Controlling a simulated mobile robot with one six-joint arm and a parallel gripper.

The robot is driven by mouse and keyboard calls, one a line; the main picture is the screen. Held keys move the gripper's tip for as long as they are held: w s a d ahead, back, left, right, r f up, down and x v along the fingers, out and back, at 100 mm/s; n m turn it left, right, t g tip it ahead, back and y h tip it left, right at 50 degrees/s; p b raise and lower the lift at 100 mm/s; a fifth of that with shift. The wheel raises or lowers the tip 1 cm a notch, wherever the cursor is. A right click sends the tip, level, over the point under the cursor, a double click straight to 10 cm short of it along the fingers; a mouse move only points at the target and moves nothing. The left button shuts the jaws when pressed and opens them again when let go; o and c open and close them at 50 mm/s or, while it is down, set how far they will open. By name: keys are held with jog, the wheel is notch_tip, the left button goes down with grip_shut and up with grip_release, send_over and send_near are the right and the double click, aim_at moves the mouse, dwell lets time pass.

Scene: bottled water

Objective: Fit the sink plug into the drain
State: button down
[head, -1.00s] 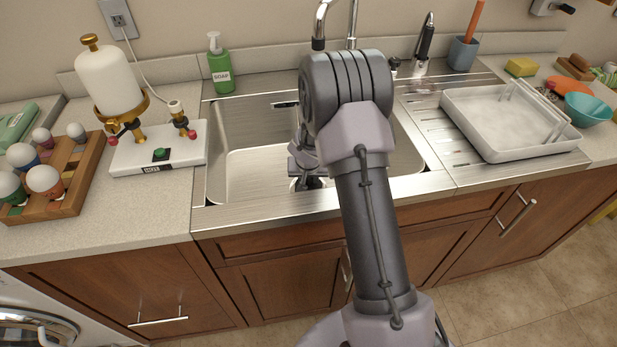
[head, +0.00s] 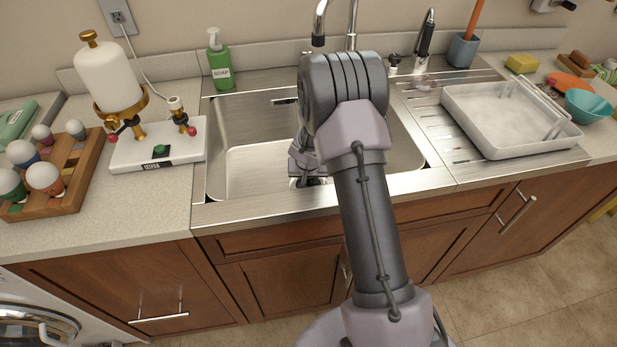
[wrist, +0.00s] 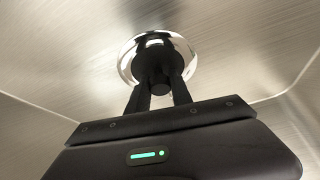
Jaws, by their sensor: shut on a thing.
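My gripper (wrist: 160,88) is down inside the steel sink (head: 228,178), with its black fingers close together on a dark plug (wrist: 154,62). The plug is at the bright chrome drain ring (wrist: 126,66) in the wrist view, and the ring shows around its dark shape. The fingers hide part of the plug. I cannot tell whether it is seated or just above the drain. In the head view my arm covers much of the sink, and the drain is mostly hidden near my gripper (head: 305,182).
The sink's front rim (head: 270,209) lies under my arm. A faucet (head: 319,30) stands behind. A white tray (head: 480,145) sits on the right drainboard. A white bottle stand (head: 185,153) and a wooden rack (head: 75,195) are on the left counter.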

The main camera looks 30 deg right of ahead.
jog(key=c, duration=1.1)
grip_release()
jog(key=shift+o, duration=0.2)
jog(key=p+v, duration=0.4)
jog(key=v, duration=0.8)
jog(key=shift+r, duration=0.15)
jog(key=s+a+r+t, duration=0.1)
jog(key=s+a+r, duration=0.2)
jog(key=s+r, duration=0.5)
jog(key=s+a+r, duration=0.4)
jog(key=r, duration=0.8)
jog(key=s+a+r+y, duration=0.2)
jog(key=s+a, duration=0.3)
jog(key=s, duration=0.2)
jog(key=s+a+r+n+y, duration=0.1)
jog(key=s+a+r+y, duration=0.1)
jog(key=s+a, duration=0.4)
jog(key=shift+s+r+t, duration=0.3)
jog(key=shift+s+r, duration=0.1)
jog(key=shift+s, duration=0.55)
